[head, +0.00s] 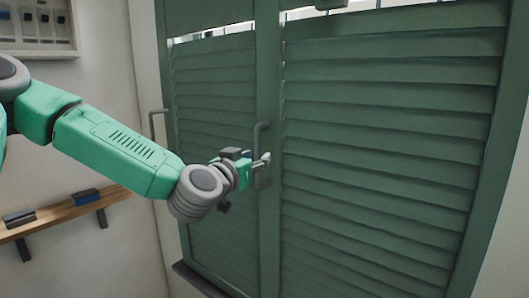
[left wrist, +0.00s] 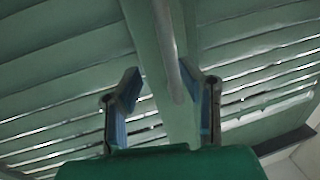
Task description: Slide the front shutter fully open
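The front shutter (head: 385,150) is a green louvred panel on the right in the head view, overlapping a second green louvred shutter (head: 215,130) at its left. A grey bar handle (head: 258,135) stands upright on the stile between the louvred areas. My left gripper (head: 264,160) is at this handle, partly covering its lower part. In the left wrist view its two blue-padded fingers (left wrist: 165,100) are open and apart, with the handle (left wrist: 168,45) running down between them. Whether a finger touches the handle I cannot tell. My right gripper is not in view.
A second grey handle (head: 153,125) is at the left edge of the rear shutter. A wooden wall shelf (head: 60,213) with small dark items is at the lower left. A panel with switches (head: 38,28) hangs upper left. A dark sill (head: 195,280) runs below the shutters.

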